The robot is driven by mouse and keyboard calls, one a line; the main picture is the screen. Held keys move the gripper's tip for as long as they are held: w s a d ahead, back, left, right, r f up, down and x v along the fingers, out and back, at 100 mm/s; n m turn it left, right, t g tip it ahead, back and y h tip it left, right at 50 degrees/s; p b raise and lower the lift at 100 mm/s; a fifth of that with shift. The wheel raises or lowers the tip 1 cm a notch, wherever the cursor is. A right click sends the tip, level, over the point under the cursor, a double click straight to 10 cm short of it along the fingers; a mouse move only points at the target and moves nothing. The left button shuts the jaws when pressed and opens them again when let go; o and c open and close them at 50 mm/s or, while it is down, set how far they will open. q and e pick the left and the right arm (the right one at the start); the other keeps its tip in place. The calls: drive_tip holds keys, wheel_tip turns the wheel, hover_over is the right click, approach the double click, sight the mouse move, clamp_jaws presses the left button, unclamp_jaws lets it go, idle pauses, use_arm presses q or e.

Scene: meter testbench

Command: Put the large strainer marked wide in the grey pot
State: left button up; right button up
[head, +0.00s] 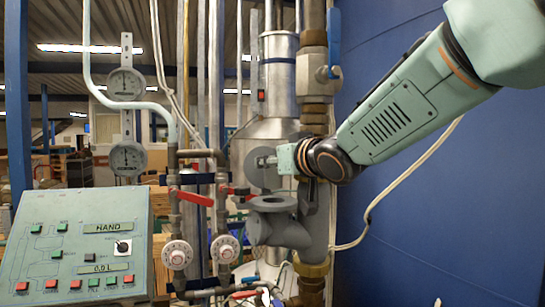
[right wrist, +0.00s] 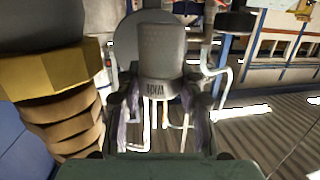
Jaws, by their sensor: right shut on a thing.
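The strainer (right wrist: 160,52) is a grey cylinder; the lettering on its collar appears upside down in the right wrist view and seems to read WIDE. My right gripper (right wrist: 160,112) is shut on this collar. In the head view my right gripper (head: 266,160) reaches in from the right, above the grey pot (head: 272,230). The pot's round flanged top (head: 272,203) sits below the gripper. A grey round shape lies at the fingertips; strainer and background are hard to separate there. The pot's inside is hidden. My left gripper is out of view.
A vertical pipe with brass fittings (head: 313,85) stands close beside the pot and gripper. Red-handled valves (head: 195,197) and dials (head: 177,254) are to the left. A control panel (head: 80,245) fills the lower left. A blue tank wall (head: 440,220) is at the right.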

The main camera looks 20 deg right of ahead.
sight(280, 187)
drive_tip(key=shift+s+a+f, duration=0.15)
drive_tip(key=shift+f, duration=0.35)
drive_tip(key=f, duration=0.2)
drive_tip(key=f+b, duration=0.1)
drive_tip(key=shift+w+d+f, duration=0.2)
drive_tip(key=shift+d+f, duration=0.1)
drive_tip(key=shift+f, duration=0.25)
drive_tip(key=shift+s+a, duration=0.1)
drive_tip(key=shift+a, duration=0.1)
drive_tip(key=shift+d+f, duration=0.15)
drive_tip(key=shift+d, duration=0.05)
drive_tip(key=shift+a+f+b, duration=0.2)
drive_tip(key=shift+b, duration=0.15)
drive_tip(key=shift+d+f, duration=0.1)
drive_tip(key=shift+f, duration=0.15)
